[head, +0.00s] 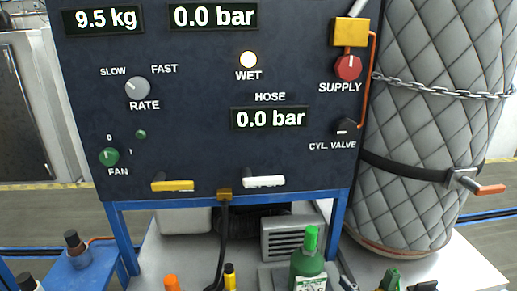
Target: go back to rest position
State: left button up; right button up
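Neither of my grippers shows in the head view. The dark control panel (200,120) fills the middle, with displays reading 9.5 kg, 0.0 bar and 0.0 bar. The rate knob (138,88), green fan knob (109,156), red supply knob (347,67) and black cylinder valve knob (345,127) are on the panel. A yellow handle (172,186) and a white handle (264,182) sit along its lower edge.
A tall quilted grey cylinder (430,110), chained and strapped, stands at right. A green bottle (307,268) stands at the bottom, cut off by the frame. A black hose (223,240) hangs below the panel. A blue stand (85,268) with a dark-capped item is at lower left.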

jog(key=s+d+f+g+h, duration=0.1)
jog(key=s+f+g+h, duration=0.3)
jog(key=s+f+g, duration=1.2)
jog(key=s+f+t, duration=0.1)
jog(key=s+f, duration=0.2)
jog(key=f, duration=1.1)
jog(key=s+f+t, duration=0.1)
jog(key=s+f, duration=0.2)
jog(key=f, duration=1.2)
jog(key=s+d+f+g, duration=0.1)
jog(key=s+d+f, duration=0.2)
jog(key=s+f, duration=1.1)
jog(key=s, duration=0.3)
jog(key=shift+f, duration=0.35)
